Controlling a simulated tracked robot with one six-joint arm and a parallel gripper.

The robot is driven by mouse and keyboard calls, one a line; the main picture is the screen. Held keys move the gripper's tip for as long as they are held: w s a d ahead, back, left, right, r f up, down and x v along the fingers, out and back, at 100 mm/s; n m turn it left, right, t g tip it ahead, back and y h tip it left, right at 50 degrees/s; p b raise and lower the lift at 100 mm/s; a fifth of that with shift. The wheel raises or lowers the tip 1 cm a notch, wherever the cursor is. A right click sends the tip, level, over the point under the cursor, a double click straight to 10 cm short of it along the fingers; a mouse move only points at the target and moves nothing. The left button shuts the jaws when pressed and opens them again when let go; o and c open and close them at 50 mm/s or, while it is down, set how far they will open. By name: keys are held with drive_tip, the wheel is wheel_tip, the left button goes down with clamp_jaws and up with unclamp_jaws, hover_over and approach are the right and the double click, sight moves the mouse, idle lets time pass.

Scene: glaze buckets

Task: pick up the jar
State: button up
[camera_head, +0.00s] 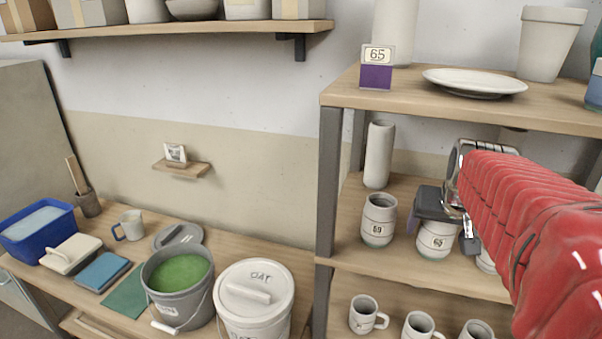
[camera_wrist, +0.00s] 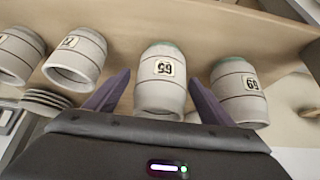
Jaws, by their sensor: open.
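A pale jar labelled 65 (camera_head: 437,241) stands on the middle shelf, partly covered from above by my gripper (camera_head: 440,205). In the wrist view, which is upside down, the jar 65 (camera_wrist: 160,90) lies between the two spread purple fingers of my gripper (camera_wrist: 158,76). A gap shows on the jar's left side; the right finger is close to its side, and I cannot tell if it touches. A similar jar labelled 69 (camera_head: 379,222) stands beside it, also in the wrist view (camera_wrist: 240,92), just outside the other finger.
More jars (camera_wrist: 75,57) stand on the other side, near stacked plates (camera_wrist: 45,102). A tall vase (camera_head: 379,155) is behind jar 69. A purple card marked 65 (camera_head: 376,70) is on the upper shelf (camera_head: 420,100). Mugs (camera_head: 365,315) are below. A green glaze bucket (camera_head: 180,290) is at left.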

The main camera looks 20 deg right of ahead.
drive_tip(key=shift+c, duration=0.4)
drive_tip(key=c, duration=1.3)
drive_tip(key=shift+r, duration=0.1)
